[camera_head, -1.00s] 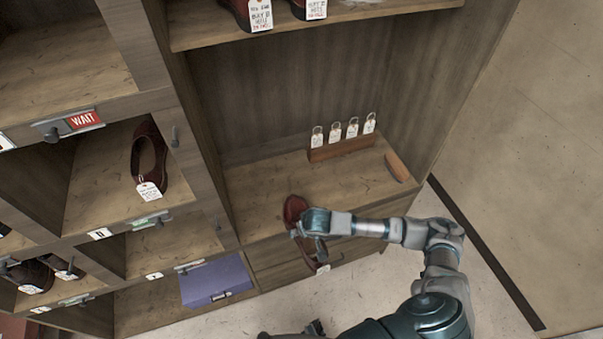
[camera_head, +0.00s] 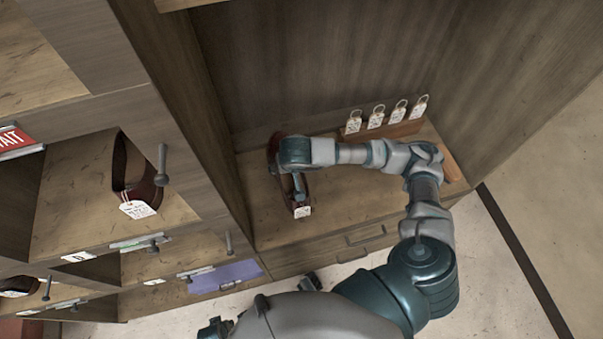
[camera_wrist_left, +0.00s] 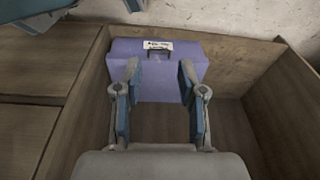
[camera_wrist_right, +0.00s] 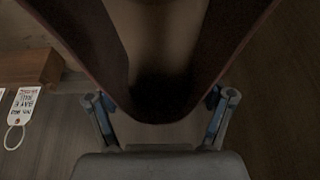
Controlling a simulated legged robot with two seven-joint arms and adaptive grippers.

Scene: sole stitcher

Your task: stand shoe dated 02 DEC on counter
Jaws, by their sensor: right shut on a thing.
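A dark red shoe (camera_head: 273,150) is in my right gripper (camera_head: 298,180), above or at the left part of the wooden counter (camera_head: 335,212). I cannot tell if its sole touches the counter. The gripper hides much of it. Its white tag (camera_head: 303,211) hangs toward the front; the date is too small to read. In the right wrist view the shoe's opening (camera_wrist_right: 160,60) fills the middle, with a finger on each side. My left gripper (camera_wrist_left: 160,80) is open and empty, facing a purple box (camera_wrist_left: 165,62).
A wooden rack with several ringed tags (camera_head: 377,117) stands at the counter's back, a brown block (camera_head: 451,165) at its right. A wooden divider (camera_head: 190,110) borders the left. Another tagged shoe (camera_head: 135,175) sits in a left cubby. The counter's front middle is clear.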

